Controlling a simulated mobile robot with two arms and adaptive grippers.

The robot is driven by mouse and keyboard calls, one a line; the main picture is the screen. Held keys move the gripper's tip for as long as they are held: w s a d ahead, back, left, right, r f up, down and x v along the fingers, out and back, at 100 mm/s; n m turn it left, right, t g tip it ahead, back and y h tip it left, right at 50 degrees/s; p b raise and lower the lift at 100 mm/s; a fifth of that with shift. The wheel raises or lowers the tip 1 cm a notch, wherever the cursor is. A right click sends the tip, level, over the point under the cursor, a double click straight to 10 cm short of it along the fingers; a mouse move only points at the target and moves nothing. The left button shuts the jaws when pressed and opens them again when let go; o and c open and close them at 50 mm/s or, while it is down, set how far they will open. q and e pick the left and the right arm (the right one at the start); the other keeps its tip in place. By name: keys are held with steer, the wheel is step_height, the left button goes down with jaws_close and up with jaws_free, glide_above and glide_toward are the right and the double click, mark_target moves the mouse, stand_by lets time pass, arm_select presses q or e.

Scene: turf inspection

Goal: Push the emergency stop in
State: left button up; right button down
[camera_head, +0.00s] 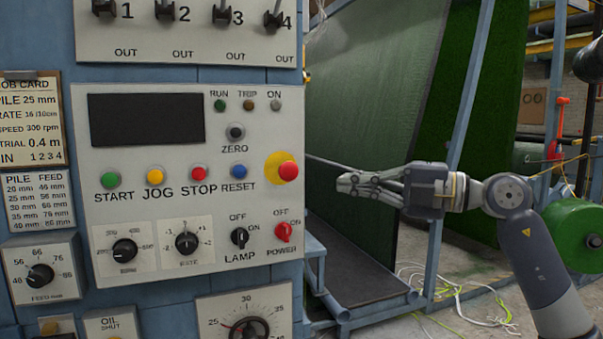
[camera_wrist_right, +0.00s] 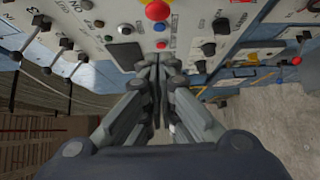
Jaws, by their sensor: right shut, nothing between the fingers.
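The emergency stop (camera_head: 287,171) is a red mushroom button on a yellow round base at the right side of the control panel. It also shows at the top of the right wrist view (camera_wrist_right: 157,10). My right gripper (camera_head: 345,182) is shut and empty, to the right of the button and pointing left towards it. A gap shows between the fingertips and the button in the head view. In the right wrist view the closed fingers (camera_wrist_right: 157,62) point at the panel, with the button beyond the tips. My left gripper is not in view.
The panel (camera_head: 190,105) also carries START, JOG, STOP and RESET buttons, a red POWER knob (camera_head: 283,232) and a LAMP knob (camera_head: 239,236) below the stop. A blue frame (camera_head: 455,130) with green turf stands behind my right arm. Loose cables (camera_head: 470,290) lie on the floor.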

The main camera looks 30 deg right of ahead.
mark_target(286, 170)
steer(key=w+d+p+x, duration=0.1)
steer(key=d+p+x, duration=0.1)
steer(key=p+x, duration=0.5)
steer(key=x, duration=0.4)
steer(key=shift+w, duration=0.45)
steer(key=shift+r, duration=0.1)
